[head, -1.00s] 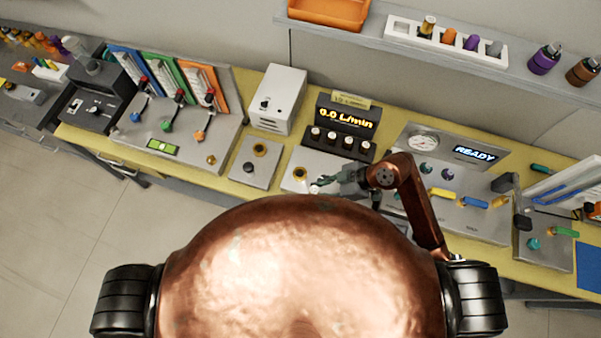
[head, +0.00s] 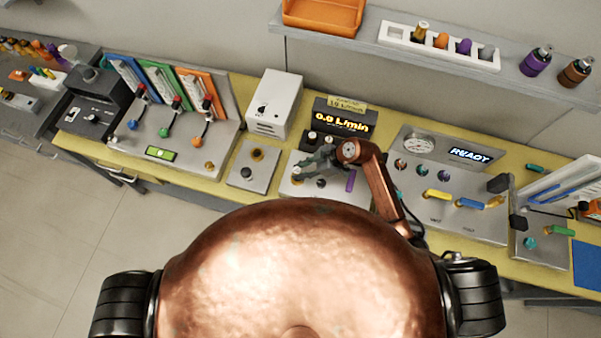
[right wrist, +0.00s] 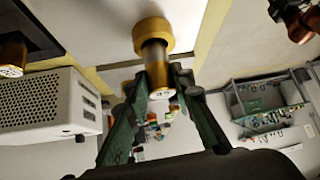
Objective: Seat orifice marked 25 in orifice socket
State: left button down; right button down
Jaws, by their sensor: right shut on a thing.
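My right gripper (head: 303,169) is over the middle grey plate (head: 333,191), its fingers at the spot of the plate's brass ring. In the right wrist view the gripper (right wrist: 158,90) is shut on a brass cylinder (right wrist: 156,64) with a pale end face; no number is readable. The cylinder lines up with a wider brass collar (right wrist: 153,35) at the plate. I cannot tell how deep it sits in the collar, which looks like the orifice socket. Another brass piece (head: 257,154) stands on the plate to the left; it also shows in the right wrist view (right wrist: 12,54). My left gripper is out of view.
A purple bar (head: 350,181) and a black knob (head: 321,183) are close to the right gripper. Behind are a display reading 0.0 L/min (head: 342,122) and a white vented box (head: 273,104). A READY panel (head: 455,185) stands to the right.

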jog(key=shift+s+d+f, duration=0.1)
jog(key=shift+s+f, duration=0.05)
jog(key=shift+f, duration=0.6)
jog(key=shift+s+d+f, duration=0.1)
jog(key=shift+s+f, duration=0.1)
jog(key=shift+f, duration=0.35)
jog(key=c, duration=2)
grip_release()
jog(key=shift+f, duration=0.1)
jog(key=shift+c, duration=0.2)
jog(key=o, duration=0.3)
jog(key=shift+w, duration=0.15)
jog(key=shift+o, duration=0.4)
jog(key=shift+r, duration=0.3)
jog(key=shift+w, duration=0.1)
jog(key=w+v, duration=0.1)
jog(key=v, duration=1.1)
jog(key=shift+s+a+r+b, duration=0.15)
jog(key=shift+s+a+b, duration=0.05)
jog(key=shift+s+b, duration=0.25)
